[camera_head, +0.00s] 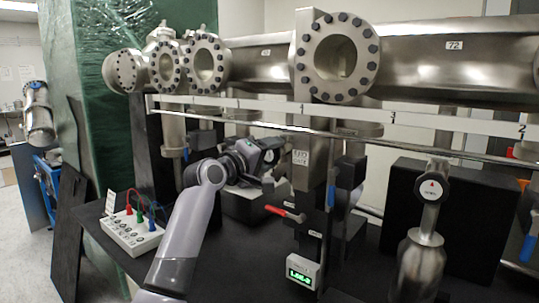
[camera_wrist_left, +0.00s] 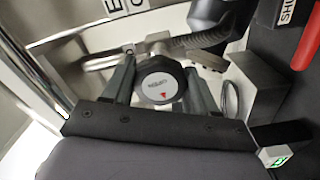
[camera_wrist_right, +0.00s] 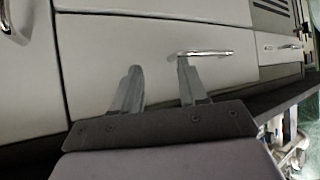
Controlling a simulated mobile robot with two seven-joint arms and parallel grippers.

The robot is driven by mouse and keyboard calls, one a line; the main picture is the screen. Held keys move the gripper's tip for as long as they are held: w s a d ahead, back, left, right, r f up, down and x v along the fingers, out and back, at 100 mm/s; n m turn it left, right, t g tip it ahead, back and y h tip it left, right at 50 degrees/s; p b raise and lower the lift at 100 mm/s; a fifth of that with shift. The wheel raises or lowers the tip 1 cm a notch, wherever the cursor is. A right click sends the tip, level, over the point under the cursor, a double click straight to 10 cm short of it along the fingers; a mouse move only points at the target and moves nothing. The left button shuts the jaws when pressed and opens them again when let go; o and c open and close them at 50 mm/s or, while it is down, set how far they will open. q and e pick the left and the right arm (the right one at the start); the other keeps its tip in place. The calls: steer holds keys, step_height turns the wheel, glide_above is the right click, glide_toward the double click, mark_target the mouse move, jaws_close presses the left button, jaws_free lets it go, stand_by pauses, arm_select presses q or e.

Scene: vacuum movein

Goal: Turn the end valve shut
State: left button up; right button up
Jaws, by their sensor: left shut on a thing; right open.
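A round black valve knob (camera_wrist_left: 160,82) with a pale face and a small red arrow sits between the fingers of my left gripper (camera_wrist_left: 160,70) in the left wrist view. The fingers are shut on its two sides. In the head view my left gripper (camera_head: 262,165) is at the centre, below the steel pipes, and hides the knob. A similar knob (camera_head: 432,189) with a red mark stands on a steel cylinder at the right, apart from my grippers. My right gripper (camera_wrist_right: 158,85) is open and empty in the right wrist view; it is outside the head view.
A red lever (camera_head: 285,213) and a green-lit display (camera_head: 302,271) are right of my left arm. A white box with coloured plugs (camera_head: 130,235) is left of it. A long rail (camera_head: 350,138) crosses above. Drawers (camera_wrist_right: 155,45) with metal handles face my right gripper.

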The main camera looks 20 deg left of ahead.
arm_select(q)
steer(key=m, duration=0.5)
steer(key=shift+f+m, duration=0.15)
steer(key=shift+m, duration=0.15)
steer(key=m, duration=0.4)
steer(key=shift+m, duration=0.3)
steer(key=m, duration=0.5)
steer(key=shift+a, duration=0.1)
steer(key=shift+m, duration=2.4)
steer(key=o, duration=1)
steer(key=shift+o, duration=0.2)
steer(key=shift+s, duration=0.1)
